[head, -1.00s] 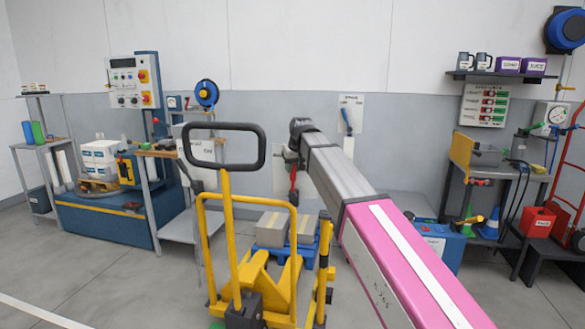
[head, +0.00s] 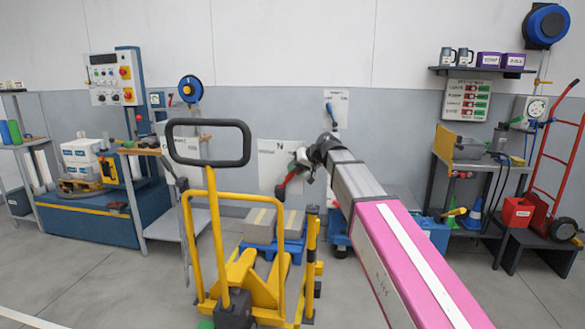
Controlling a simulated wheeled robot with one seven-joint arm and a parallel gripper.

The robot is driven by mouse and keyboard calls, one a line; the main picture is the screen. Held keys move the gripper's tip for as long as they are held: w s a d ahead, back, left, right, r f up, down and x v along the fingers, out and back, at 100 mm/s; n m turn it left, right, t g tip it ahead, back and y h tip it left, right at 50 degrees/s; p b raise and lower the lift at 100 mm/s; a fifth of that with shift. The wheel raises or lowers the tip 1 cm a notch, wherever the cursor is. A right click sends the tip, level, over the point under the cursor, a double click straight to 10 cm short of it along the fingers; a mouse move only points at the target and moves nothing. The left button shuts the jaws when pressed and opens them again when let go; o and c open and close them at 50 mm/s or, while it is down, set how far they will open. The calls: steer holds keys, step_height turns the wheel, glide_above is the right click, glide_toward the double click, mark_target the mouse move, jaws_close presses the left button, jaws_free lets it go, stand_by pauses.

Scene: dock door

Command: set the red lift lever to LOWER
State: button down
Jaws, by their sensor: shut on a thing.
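The red lift lever (head: 286,185) shows at the end of my arm, in front of a white wall panel (head: 270,160). It is tilted, running from lower left up to my gripper. My gripper (head: 298,166) is small and dark in the head view and is shut on the lever's upper right part. The fingertips are partly hidden by the wrist. The panel carries small print and a mark like an N. I cannot read the word LOWER or tell which setting the lever is at.
A yellow pallet truck (head: 245,285) with a black loop handle stands close in front, left of my arm. Boxes on a blue pallet (head: 285,250) lie behind it. A bench (head: 480,170) and a red hand truck (head: 560,150) stand right. Open floor shows lower left.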

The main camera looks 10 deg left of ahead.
steer(key=shift+d+f, duration=0.15)
stand_by(0.3)
steer(key=c, duration=1.2)
jaws_free()
steer(key=shift+o, duration=0.2)
steer(key=v, duration=1.1)
steer(key=shift+f, duration=0.15)
steer(key=shift+d, duration=0.1)
steer(key=s+d+f+m+h, duration=0.1)
steer(key=s+d+f+h, duration=0.1)
steer(key=d+f, duration=0.5)
steer(key=s+d+f+m+g+h, duration=0.1)
steer(key=d+f, duration=0.2)
steer(key=f, duration=0.7)
steer(key=s+d+f+m+h, duration=0.15)
steer(key=d+f, duration=0.25)
steer(key=f, duration=0.5)
steer(key=s+d+f+m+g+h, duration=0.1)
steer(key=s+d+f+h, duration=0.1)
steer(key=s+d+f, duration=0.5)
steer(key=s+d+f+m+g+h, duration=0.1)
steer(key=s+d+f+g+h, duration=0.1)
steer(key=s+d+f, duration=0.5)
step_height(320, 180, down, 4)
steer(key=shift+s+f, duration=0.15)
steer(key=shift+s, duration=0.35)
